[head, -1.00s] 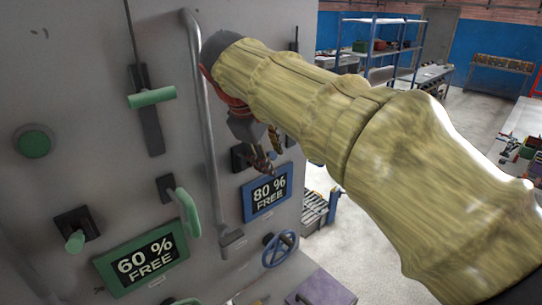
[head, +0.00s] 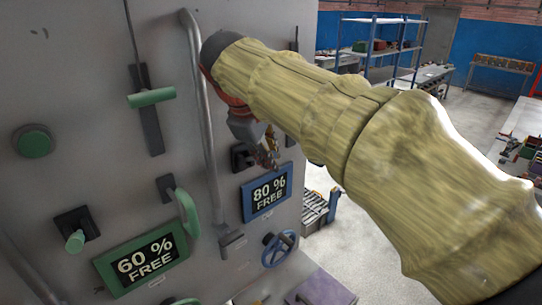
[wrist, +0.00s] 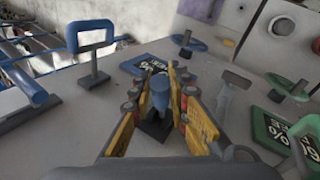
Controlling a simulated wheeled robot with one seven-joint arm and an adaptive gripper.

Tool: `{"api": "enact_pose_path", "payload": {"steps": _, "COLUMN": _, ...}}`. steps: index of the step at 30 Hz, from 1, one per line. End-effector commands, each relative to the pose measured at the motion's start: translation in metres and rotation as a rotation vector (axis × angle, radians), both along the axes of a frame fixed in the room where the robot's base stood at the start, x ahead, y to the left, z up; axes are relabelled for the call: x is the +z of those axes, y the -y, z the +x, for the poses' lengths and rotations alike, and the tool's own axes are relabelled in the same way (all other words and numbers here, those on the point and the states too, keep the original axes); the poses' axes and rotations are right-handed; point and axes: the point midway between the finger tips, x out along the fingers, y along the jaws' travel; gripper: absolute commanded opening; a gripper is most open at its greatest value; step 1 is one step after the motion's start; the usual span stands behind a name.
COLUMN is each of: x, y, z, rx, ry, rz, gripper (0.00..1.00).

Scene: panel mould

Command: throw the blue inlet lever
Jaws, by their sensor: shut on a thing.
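The blue inlet lever (wrist: 161,96) shows in the wrist view as a blue knob on a dark base plate (wrist: 154,126) fixed to the grey panel. My gripper (wrist: 160,84) has its yellow-and-dark fingers on both sides of the knob and is shut on it. In the head view my gripper (head: 267,151) is at the panel above the blue "80 % FREE" display (head: 266,191). There the knob is hidden by the fingers, and only the dark plate (head: 241,157) shows beside them.
A grey pipe (head: 203,120) runs down the panel just left of my gripper. A blue handwheel (head: 280,248) sits below the display. A blue loop handle (wrist: 92,36) stands out in the wrist view. Green controls and a "60 % FREE" display (head: 142,262) are further left.

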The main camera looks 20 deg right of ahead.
Motion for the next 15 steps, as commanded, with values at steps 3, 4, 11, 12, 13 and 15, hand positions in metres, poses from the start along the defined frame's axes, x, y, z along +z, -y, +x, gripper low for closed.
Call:
{"api": "enact_pose_path", "payload": {"steps": 3, "x": 0.0001, "y": 0.0000, "z": 0.0000, "rx": -0.001, "ry": 0.000, "rz": 0.000, "gripper": 0.00}}
{"api": "enact_pose_path", "payload": {"steps": 4, "x": 0.0001, "y": 0.0000, "z": 0.0000, "rx": -0.001, "ry": 0.000, "rz": 0.000, "gripper": 0.00}}
{"api": "enact_pose_path", "payload": {"steps": 11, "x": -0.0021, "y": 0.0003, "z": -0.0008, "rx": -0.001, "ry": 0.011, "rz": 0.004, "gripper": 0.00}}
{"api": "enact_pose_path", "payload": {"steps": 12, "x": -0.0032, "y": 0.0006, "z": -0.0011, "rx": -0.001, "ry": 0.016, "rz": 0.006, "gripper": 0.00}}
{"api": "enact_pose_path", "payload": {"steps": 13, "x": -0.0044, "y": 0.0007, "z": -0.0013, "rx": -0.001, "ry": 0.023, "rz": 0.009, "gripper": 0.00}}
{"api": "enact_pose_path", "payload": {"steps": 15, "x": -0.0073, "y": 0.0012, "z": -0.0023, "rx": -0.001, "ry": 0.040, "rz": 0.016, "gripper": 0.00}}
